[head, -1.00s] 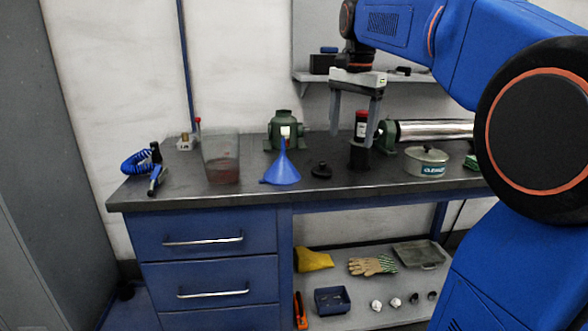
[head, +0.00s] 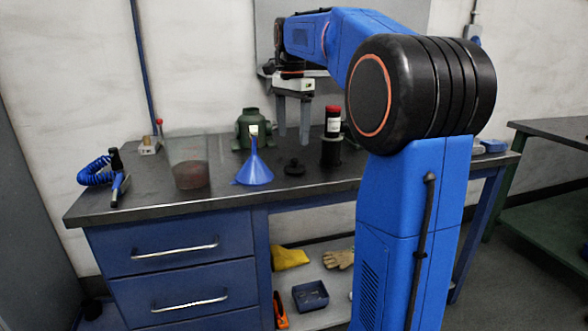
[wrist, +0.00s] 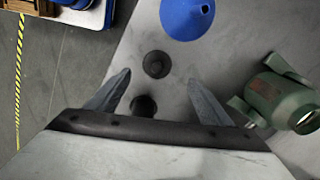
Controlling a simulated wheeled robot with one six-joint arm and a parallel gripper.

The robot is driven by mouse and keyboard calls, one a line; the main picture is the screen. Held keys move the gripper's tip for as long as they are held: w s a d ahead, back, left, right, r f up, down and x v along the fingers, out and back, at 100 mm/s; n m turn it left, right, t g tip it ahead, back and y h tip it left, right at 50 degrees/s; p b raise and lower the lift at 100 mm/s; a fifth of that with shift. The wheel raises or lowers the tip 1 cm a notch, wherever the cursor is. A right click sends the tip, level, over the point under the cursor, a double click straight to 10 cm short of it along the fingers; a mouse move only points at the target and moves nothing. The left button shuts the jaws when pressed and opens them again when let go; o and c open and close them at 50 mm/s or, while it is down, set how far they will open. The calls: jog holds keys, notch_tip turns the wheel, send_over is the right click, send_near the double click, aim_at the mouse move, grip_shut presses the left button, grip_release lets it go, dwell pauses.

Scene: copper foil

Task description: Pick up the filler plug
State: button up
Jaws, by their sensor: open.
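The filler plug, which I take to be the small black knobbed disc (head: 294,168), lies on the dark bench top between the blue funnel (head: 254,168) and a black cylinder (head: 331,153). In the wrist view it is a dark round piece (wrist: 156,64). My gripper (head: 293,138) points down above the plug, with a visible gap below the fingertips. It is open and empty. In the wrist view the plug shows between and slightly beyond the spread fingertips (wrist: 159,78).
A red-capped container (head: 333,122) stands at the black cylinder, close to the right of my gripper. A green pump-like body (head: 252,130) stands behind the funnel. A clear container (head: 188,165) and a blue coiled hose (head: 96,172) are farther left. Bare bench lies in front.

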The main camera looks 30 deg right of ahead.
send_over(295, 159)
jog(key=f, duration=0.4)
jog(key=shift+w+a+f, duration=0.1)
jog(key=shift+w+a, duration=0.05)
jog(key=shift+a, duration=0.1)
jog(key=shift+s+d+f, duration=0.1)
jog(key=shift+f, duration=1.25)
jog(key=shift+s+d+f, duration=0.1)
jog(key=shift+f, duration=1.25)
jog(key=c, duration=1.1)
